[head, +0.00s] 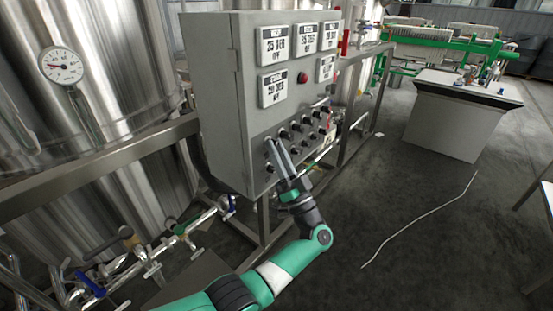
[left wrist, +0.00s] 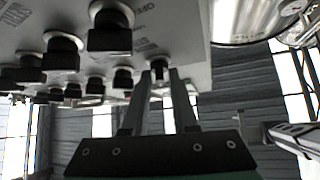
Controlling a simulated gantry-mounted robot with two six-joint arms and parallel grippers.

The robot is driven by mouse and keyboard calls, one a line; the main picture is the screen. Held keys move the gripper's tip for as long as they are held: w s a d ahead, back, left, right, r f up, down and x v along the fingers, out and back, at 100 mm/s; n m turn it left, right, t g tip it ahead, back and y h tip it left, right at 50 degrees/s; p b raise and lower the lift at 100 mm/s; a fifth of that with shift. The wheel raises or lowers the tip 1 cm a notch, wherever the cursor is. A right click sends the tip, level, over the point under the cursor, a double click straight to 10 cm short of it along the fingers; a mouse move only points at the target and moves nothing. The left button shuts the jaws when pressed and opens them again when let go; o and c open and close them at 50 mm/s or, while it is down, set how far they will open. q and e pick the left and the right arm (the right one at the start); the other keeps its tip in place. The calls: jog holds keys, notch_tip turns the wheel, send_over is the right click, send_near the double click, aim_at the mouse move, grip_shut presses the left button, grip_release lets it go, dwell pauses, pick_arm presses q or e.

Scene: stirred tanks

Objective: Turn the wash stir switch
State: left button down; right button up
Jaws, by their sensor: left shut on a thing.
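The grey control box (head: 220,95) stands in the middle left of the head view, with rows of small black switch knobs (head: 297,127) on the lower part of its front. My left gripper (head: 274,143) reaches up to the lower left of these knobs. In the left wrist view its two long fingers (left wrist: 160,74) are closed around one small knob (left wrist: 158,65) at the panel. Other black knobs (left wrist: 110,32) sit beside it, apart from the fingers. The label of the held knob is too small or hidden to read. My right gripper is not in view.
White display panels (head: 273,88) and a red button (head: 302,78) sit above the knobs. A steel tank (head: 110,60) with a dial gauge (head: 61,65) stands at left, and valves and pipes (head: 130,255) lie below it. The floor at right is mostly clear, with a thin pale line.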

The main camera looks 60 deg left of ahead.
pick_arm(q)
jog(key=shift+f+n+g, duration=0.1)
jog(key=shift+n+g, duration=0.5)
jog(key=shift+g, duration=0.1)
jog(key=c, duration=0.9)
grip_release()
